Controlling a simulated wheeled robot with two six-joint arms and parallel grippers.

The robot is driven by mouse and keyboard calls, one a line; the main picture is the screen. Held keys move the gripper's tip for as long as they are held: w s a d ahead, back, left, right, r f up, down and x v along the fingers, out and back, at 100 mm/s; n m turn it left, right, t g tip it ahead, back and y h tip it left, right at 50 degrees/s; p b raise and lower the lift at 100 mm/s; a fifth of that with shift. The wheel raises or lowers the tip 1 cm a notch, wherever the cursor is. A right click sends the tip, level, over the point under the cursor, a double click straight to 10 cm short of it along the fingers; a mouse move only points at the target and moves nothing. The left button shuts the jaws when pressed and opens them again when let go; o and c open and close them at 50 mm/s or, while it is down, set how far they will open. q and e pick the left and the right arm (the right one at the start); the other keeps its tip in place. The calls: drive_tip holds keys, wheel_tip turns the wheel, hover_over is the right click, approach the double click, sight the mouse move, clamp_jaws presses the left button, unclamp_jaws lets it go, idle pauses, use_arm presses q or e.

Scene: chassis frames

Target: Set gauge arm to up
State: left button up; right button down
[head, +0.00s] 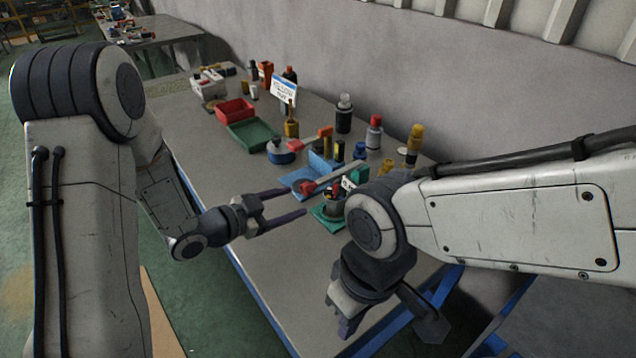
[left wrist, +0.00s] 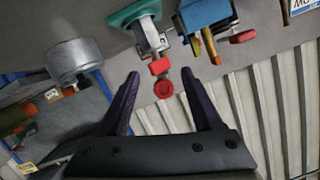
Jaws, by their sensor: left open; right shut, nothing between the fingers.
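A device on a green base (head: 328,218) stands near the front edge of the table. It has a grey arm with a red end (head: 307,188); I take this as the gauge arm, but its scale is not readable. In the left wrist view the green base (left wrist: 132,14) is at the top, and the grey arm leads to a red block (left wrist: 160,66) and a red disc (left wrist: 165,88). My left gripper (head: 296,203) is open and points at this device; its fingertips (left wrist: 160,76) flank the red parts, no contact visible. My right gripper (head: 347,328) is shut and empty, low beside the table's front.
A blue stand (head: 318,163) is just behind the green base. Red (head: 234,108) and green (head: 250,133) bins lie further left. Several bottles and a yellow-topped post (head: 414,140) stand toward the wall. The table's near left surface is clear.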

sight(310, 187)
use_arm(q)
drive_tip(key=r+h, duration=0.1)
drive_tip(key=s+a+r+h, duration=0.1)
drive_tip(key=h, duration=0.1)
drive_tip(key=shift+s+a+t, duration=0.15)
drive_tip(key=shift+s+t, duration=0.1)
drive_tip(key=shift+t, duration=0.15)
drive_tip(key=p+x, duration=0.2)
drive_tip(key=x, duration=0.8)
drive_tip(key=shift+c, duration=0.3)
clamp_jaws()
idle(0.6)
